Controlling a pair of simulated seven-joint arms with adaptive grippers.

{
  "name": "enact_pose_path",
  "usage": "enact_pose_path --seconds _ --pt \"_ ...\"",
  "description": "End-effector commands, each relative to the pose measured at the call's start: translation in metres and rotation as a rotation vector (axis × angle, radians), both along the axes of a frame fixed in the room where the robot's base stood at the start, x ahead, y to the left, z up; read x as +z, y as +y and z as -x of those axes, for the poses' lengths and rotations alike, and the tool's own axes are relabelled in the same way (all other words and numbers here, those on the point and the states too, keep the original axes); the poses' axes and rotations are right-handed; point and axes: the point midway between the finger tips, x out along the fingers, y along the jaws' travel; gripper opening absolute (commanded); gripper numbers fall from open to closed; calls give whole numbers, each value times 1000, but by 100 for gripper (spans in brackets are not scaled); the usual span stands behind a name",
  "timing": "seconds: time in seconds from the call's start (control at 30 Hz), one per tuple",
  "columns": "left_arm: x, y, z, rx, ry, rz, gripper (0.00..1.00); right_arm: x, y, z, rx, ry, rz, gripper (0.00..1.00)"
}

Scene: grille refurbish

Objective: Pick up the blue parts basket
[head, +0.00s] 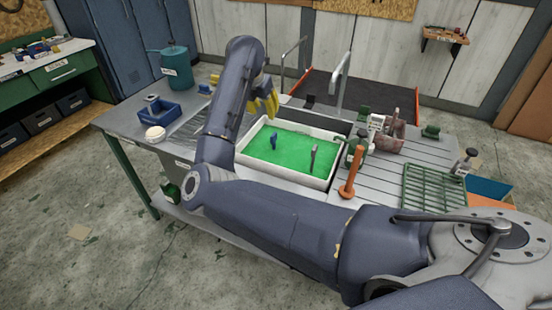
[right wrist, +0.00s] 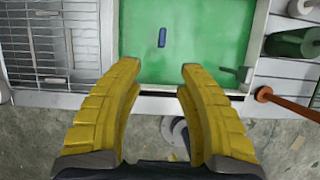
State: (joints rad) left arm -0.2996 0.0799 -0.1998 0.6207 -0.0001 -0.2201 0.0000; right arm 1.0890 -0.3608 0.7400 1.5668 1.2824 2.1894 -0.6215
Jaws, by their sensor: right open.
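The blue parts basket (head: 157,113) is a small open blue tray at the left end of the grey workbench. My right gripper (head: 266,97) has yellow fingers and is above the back left of the white basin, to the right of the basket and apart from it. In the right wrist view its fingers (right wrist: 158,85) are spread with nothing between them, over the front edge of the green basin. The basket cannot be made out in that view. My left gripper is not in view.
The white basin (head: 284,180) holds green liquid with small upright items in it. A white round item (head: 155,133) is in front of the basket, and a teal can (head: 175,62) stands behind. An orange-brown rod (head: 351,172), bottles and a green rack (head: 433,188) fill the right side.

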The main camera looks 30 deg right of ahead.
Motion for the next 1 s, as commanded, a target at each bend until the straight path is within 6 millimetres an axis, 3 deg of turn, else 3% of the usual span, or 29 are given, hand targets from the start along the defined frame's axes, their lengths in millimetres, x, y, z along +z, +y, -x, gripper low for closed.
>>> enact_pose_path --seconds 0.53,1.0 --pt "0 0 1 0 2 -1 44 -87 -32 -17 0 6 2 38" --pt "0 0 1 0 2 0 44 -115 -43 -22 -2 5 3 38"
